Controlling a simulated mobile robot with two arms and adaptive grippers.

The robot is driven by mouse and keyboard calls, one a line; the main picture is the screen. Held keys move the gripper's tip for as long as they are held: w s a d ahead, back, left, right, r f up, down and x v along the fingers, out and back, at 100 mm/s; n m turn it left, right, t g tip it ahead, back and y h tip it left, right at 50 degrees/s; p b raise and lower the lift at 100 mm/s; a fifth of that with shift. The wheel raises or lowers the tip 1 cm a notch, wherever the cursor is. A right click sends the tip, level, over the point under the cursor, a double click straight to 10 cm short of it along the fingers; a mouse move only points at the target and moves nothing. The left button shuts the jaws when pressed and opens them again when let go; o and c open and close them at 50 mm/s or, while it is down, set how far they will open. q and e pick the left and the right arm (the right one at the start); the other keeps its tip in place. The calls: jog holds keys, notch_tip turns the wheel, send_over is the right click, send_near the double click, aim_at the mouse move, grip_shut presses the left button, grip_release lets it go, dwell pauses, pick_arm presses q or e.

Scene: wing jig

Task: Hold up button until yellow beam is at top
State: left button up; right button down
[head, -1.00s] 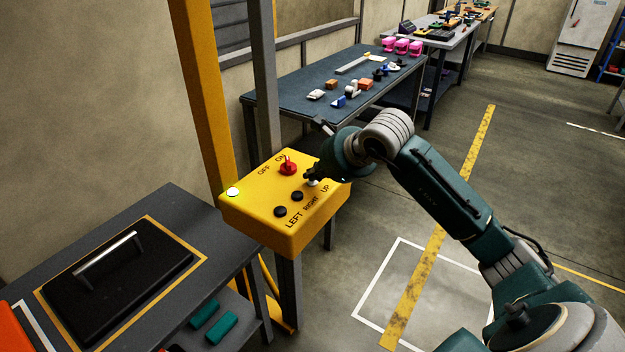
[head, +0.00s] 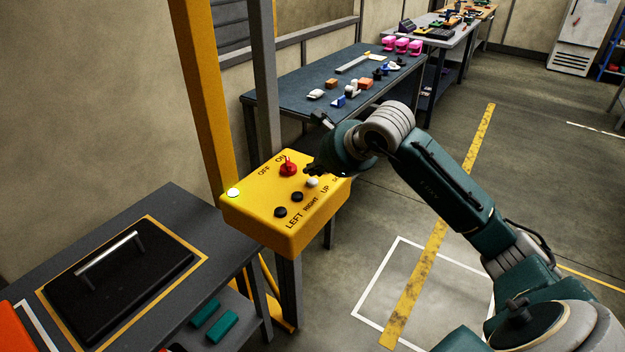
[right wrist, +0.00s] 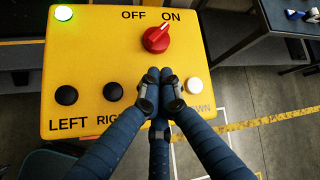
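A yellow control box (head: 262,222) stands on a post left of centre in the head view. It has two black buttons by the LEFT and RIGHT labels and a white up button (head: 312,182) by the UP label. In the right wrist view a white button (right wrist: 193,86) sits above the partly covered DOWN label; my fingers hide the up button's place. The red knob (right wrist: 156,39) points towards ON. My right gripper (head: 311,170) is over the box, its fingertips together and empty, just behind the up button; contact is unclear. My left gripper is out of view. No beam can be identified for certain.
A lit green lamp (head: 233,192) is at the box's left corner. A yellow upright post (head: 203,95) and a grey post rise behind it. A dark table (head: 290,93) with small parts stands behind. A grey bench (head: 215,243) is at left. The floor at right is open.

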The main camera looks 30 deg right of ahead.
aim_at(314, 182)
jog(key=shift+r+p, duration=1.5)
jog(key=shift+r, duration=1.05)
jog(key=shift+f, duration=0.1)
